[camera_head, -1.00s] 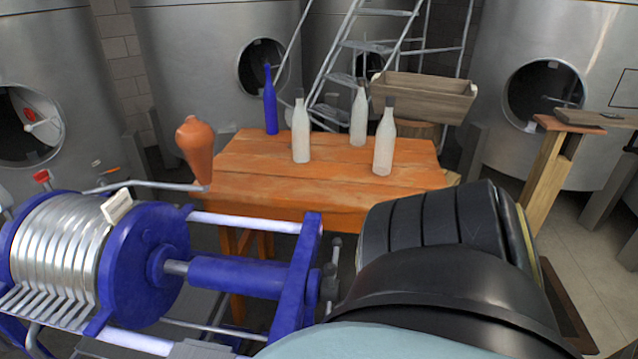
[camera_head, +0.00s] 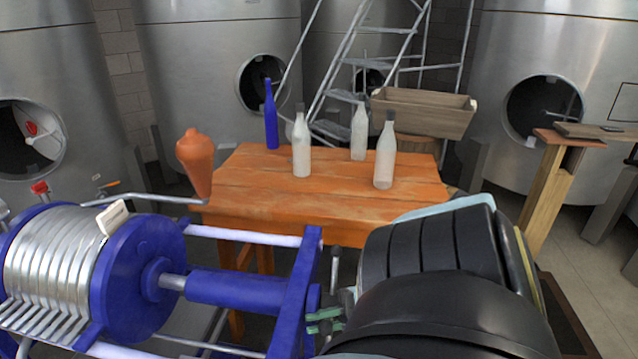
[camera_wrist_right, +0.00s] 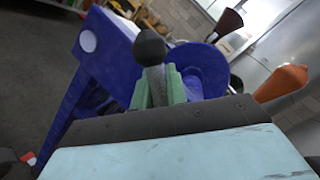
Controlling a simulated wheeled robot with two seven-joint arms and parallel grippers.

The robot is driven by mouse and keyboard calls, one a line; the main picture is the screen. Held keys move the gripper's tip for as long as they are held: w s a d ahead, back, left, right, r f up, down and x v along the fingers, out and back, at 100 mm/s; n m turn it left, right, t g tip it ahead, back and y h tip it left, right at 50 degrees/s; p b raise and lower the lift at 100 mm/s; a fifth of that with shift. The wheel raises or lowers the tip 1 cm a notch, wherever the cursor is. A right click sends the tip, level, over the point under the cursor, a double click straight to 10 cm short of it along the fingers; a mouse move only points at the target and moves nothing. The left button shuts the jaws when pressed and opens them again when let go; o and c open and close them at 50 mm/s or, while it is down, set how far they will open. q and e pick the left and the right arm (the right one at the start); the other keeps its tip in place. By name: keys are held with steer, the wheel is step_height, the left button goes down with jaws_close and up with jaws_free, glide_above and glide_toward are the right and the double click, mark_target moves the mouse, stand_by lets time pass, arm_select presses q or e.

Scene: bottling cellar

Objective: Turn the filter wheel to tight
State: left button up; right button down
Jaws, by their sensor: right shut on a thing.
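The filter press has blue end plates (camera_head: 142,268), a stack of silver plates (camera_head: 52,262) and a blue spindle housing (camera_head: 236,290). Its wheel is mostly hidden behind my right arm and the blue end frame; a grey spoke (camera_head: 334,268) of it shows. My right gripper (camera_head: 326,321), with green fingers, is at the press's right end. In the right wrist view my right gripper (camera_wrist_right: 158,88) is shut on a grey wheel spoke with a black ball end (camera_wrist_right: 150,47), beside the blue frame (camera_wrist_right: 100,62). My left gripper is not in view.
Behind the press stands a wooden table (camera_head: 250,170) with a blue bottle (camera_head: 271,118) and several pale bottles. A wooden crate (camera_head: 424,112), a ladder and steel tanks are farther back.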

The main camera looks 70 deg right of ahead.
steer(key=shift+w+d+r+m+t, duration=0.1)
steer(key=shift+d+r+m+t, duration=0.25)
steer(key=shift+m, duration=0.2)
steer(key=shift+w+d+r+m+t, duration=0.1)
steer(key=shift+d+r+m+t, duration=0.1)
steer(key=shift+r+m, duration=0.3)
steer(key=c, duration=1.4)
jaws_free()
steer(key=shift+f, duration=0.1)
steer(key=b+v, duration=0.5)
steer(key=v, duration=0.8)
steer(key=shift+s+d, duration=0.2)
